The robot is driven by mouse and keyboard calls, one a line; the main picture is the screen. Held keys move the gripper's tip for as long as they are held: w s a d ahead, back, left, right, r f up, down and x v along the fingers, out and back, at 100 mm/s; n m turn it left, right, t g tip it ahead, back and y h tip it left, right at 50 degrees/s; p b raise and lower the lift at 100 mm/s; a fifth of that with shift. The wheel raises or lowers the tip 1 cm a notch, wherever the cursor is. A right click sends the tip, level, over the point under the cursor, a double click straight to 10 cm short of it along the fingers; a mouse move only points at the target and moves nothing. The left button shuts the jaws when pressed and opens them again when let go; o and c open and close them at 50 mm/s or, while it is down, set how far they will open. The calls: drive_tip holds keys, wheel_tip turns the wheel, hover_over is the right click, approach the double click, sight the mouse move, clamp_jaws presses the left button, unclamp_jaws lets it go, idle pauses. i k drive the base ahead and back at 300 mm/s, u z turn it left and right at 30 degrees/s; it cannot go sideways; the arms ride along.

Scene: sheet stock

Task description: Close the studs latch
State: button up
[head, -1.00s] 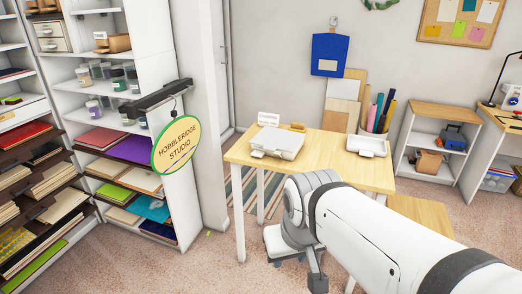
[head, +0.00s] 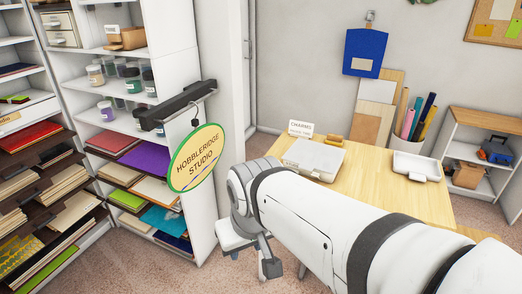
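A flat, pale grey-white case (head: 313,160) with a lid that looks down lies on the wooden table. A small card stands behind it; its first word looks like CHARMS, and the rest is too small to read. A shallow white tray-like container (head: 416,168) sits farther right on the table. I cannot make out a studs label or a latch on either. My white arm crosses the lower right, in front of the table. A grey part (head: 268,262) hangs below the arm's far end and may be my gripper; its fingers cannot be made out.
A round Hobbleridge Studio sign (head: 196,158) hangs from a dark bracket on the left shelving, near my arm. Rolled tubes stand in a bin (head: 410,125) behind the table (head: 385,197). A low shelf is at right.

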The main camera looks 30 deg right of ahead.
sight(315, 175)
drive_tip(key=z, duration=0.35)
drive_tip(key=i, duration=1.15)
drive_tip(key=z, duration=0.8)
